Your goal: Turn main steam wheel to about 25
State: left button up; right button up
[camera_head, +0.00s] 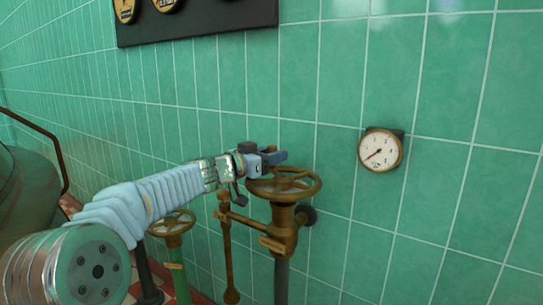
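A brass steam wheel (300,191) lies flat on top of a valve body (284,228) on a pipe, right of the picture's middle. My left gripper (277,157) is at the wheel's far left rim, just above or touching it; I cannot tell which. Its fingers are small and partly hidden, so I cannot tell if they are open or shut. A round white dial gauge (380,150) with a brass rim is on the wall to the right. Its needle points to the lower left; the numbers are too small to read. My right gripper does not show.
A second brass wheel (171,223) on a green pipe stands lower left, behind my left arm. A brass lever (229,255) hangs between the two valves. A dark panel (195,18) with gauges is above. A kettle (25,195) and railing are at the far left.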

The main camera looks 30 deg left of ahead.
pick_arm(q)
grip_shut()
jog(key=shift+s+a+r+y, duration=0.1)
jog(key=shift+y, duration=0.2)
